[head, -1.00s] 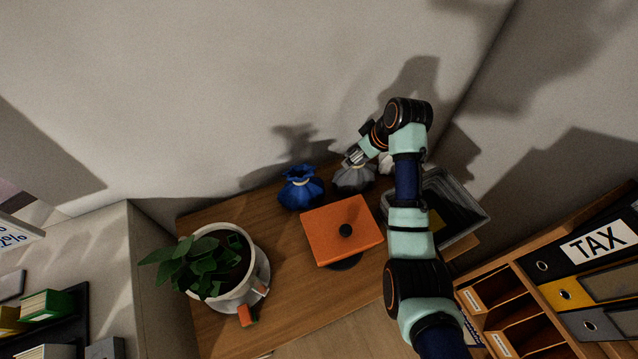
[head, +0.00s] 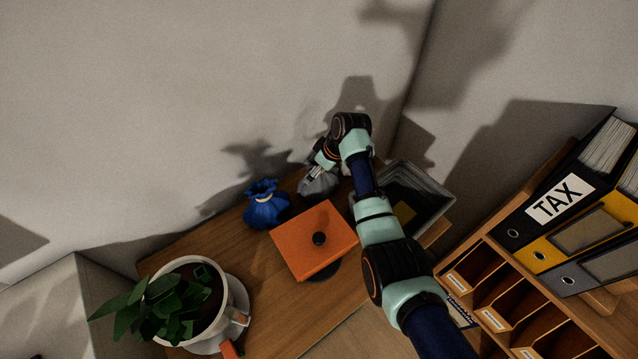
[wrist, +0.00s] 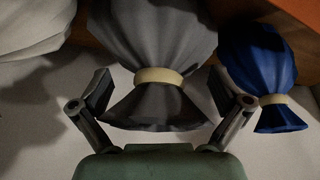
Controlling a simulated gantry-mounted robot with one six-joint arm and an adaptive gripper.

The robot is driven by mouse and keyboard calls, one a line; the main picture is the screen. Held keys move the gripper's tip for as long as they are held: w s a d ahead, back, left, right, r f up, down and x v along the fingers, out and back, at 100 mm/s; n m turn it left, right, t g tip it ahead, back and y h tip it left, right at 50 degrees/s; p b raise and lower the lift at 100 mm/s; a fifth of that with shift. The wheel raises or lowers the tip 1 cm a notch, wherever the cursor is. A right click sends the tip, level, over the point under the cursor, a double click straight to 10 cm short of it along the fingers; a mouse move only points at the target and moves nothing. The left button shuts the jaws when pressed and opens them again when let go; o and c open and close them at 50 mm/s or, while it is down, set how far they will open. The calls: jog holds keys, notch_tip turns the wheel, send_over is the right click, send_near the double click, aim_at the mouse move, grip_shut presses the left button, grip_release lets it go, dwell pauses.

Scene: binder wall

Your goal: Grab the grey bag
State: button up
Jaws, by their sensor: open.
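The grey bag (head: 317,183) stands on the wooden desktop near the wall, partly hidden by my gripper in the head view. In the wrist view the grey bag (wrist: 158,45) is gathered by a cream tie, with its flared top towards my gripper. My gripper (wrist: 168,92) is open, with one finger on each side of the bag's tied neck. I cannot tell whether either finger touches the cloth. In the head view my gripper (head: 318,170) is at the top of the bag.
A blue bag (head: 266,206) stands close on the left, and it is near the right finger in the wrist view (wrist: 262,70). An orange box (head: 312,240), a potted plant (head: 185,295) and a grey bin (head: 425,190) stand around.

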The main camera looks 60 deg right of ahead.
jog(key=shift+f, duration=0.1)
jog(key=c, duration=1.8)
